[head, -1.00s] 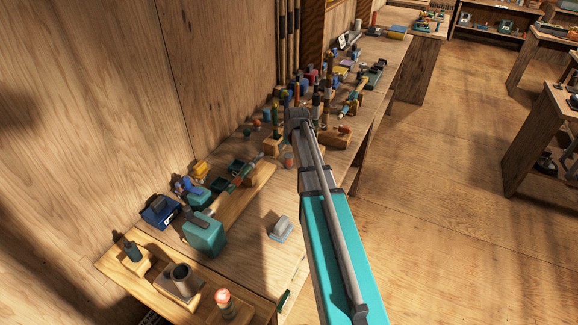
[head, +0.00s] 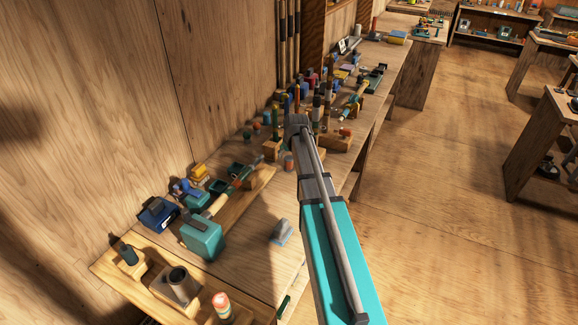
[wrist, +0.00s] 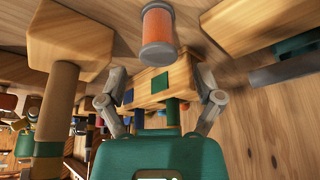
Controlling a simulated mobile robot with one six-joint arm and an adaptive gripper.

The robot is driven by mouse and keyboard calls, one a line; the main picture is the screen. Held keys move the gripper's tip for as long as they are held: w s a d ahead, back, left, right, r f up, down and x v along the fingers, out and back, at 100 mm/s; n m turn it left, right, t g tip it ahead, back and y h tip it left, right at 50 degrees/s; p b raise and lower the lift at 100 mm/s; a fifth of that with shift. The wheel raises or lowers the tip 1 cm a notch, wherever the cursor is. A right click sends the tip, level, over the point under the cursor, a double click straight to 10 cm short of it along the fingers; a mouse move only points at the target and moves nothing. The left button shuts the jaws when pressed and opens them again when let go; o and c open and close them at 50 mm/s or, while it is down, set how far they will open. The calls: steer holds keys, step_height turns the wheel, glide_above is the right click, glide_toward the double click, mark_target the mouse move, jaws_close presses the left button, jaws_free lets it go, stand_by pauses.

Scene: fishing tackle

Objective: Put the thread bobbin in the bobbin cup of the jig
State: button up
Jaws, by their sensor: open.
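The thread bobbin, an orange spool with grey ends (wrist: 157,35), stands beyond my fingertips at the top middle of the wrist view. In the head view a small orange-and-grey cylinder beside the end of my arm looks like the same bobbin (head: 289,161). My gripper (wrist: 156,68) is open and empty, its two fingers spread apart and clear of the bobbin. In the head view my arm hides most of the gripper. A hollow grey cup (head: 178,275) on a wooden block at the lower left looks like the bobbin cup of the jig (head: 180,290).
Wooden blocks with posts (wrist: 62,52) crowd the sides of the wrist view. A teal box (head: 203,238), a blue box (head: 157,214) and a grey block (head: 281,232) stand along the bench. A red-and-white cylinder (head: 222,305) stands near the cup. The wall bounds the bench's left.

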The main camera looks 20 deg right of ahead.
mark_target(289, 158)
step_height(289, 158, down, 2)
steer(key=shift+d+f+b, duration=0.1)
steer(key=shift+f+b, duration=0.15)
steer(key=shift+b, duration=0.75)
steer(key=shift+b+x, duration=0.9)
steer(key=shift+x, duration=0.1)
steer(key=shift+w, duration=0.15)
steer(key=shift+c, duration=0.2)
steer(key=c, duration=1.1)
steer(key=shift+r, duration=0.1)
steer(key=shift+r, duration=0.15)
step_height(289, 158, up, 10)
steer(key=p, duration=1)
steer(key=shift+f, duration=0.2)
